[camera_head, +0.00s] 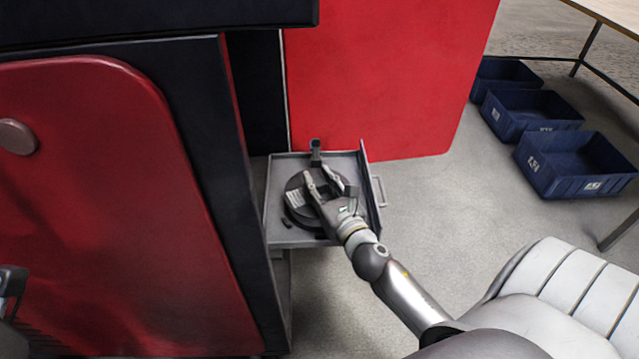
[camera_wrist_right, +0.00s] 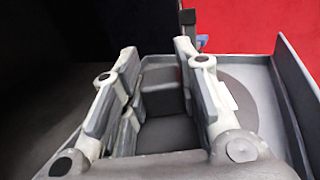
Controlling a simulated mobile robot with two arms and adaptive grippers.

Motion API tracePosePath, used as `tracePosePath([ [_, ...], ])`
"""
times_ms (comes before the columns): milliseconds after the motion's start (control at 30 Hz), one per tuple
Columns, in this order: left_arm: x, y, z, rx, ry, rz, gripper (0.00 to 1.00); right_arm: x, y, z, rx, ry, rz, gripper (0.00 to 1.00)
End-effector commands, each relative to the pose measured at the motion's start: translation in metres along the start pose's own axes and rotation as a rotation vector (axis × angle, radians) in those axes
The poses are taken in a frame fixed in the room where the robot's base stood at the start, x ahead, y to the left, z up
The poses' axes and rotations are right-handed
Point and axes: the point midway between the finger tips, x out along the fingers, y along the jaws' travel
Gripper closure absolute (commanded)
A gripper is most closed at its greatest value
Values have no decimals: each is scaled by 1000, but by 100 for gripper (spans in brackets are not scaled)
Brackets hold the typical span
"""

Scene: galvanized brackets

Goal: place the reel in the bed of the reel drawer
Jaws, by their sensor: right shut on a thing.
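The reel (camera_head: 297,211) is a dark flat disc with a pale label, over the grey tray of the reel drawer (camera_head: 280,172). The drawer stands out from the red and black cabinet. My right gripper (camera_head: 326,184) reaches over the reel from the lower right and is shut on its raised middle part. In the right wrist view, my right gripper (camera_wrist_right: 160,85) has its fingers either side of a dark block on the reel (camera_wrist_right: 164,98). I cannot tell whether the reel touches the bed, which is largely hidden beneath it.
A small dark post (camera_head: 315,152) stands at the tray's back edge. The drawer's front panel (camera_head: 371,190) with a handle (camera_head: 379,190) is on the right. The cabinet's red door (camera_head: 90,200) is close on the left. Blue bins (camera_head: 575,165) stand on open floor at right.

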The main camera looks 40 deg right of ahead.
Motion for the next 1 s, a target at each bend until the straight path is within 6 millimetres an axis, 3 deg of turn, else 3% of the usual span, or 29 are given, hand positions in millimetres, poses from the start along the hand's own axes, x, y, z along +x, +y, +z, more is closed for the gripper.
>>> tracePosePath([
  [100,-1,0,0,1,4,2,49,0,0,-2,0,-4,1,100],
  [133,1,0,0,1,6,3,49,0,0,-3,1,0,0,68],
  [300,1,0,0,1,5,4,49,0,0,-3,1,0,0,49],
  [700,4,0,-1,0,8,2,49,-1,0,1,0,1,0,49],
  [1000,-2,-1,0,-2,-14,-8,49,-48,0,-1,5,4,-2,49],
])
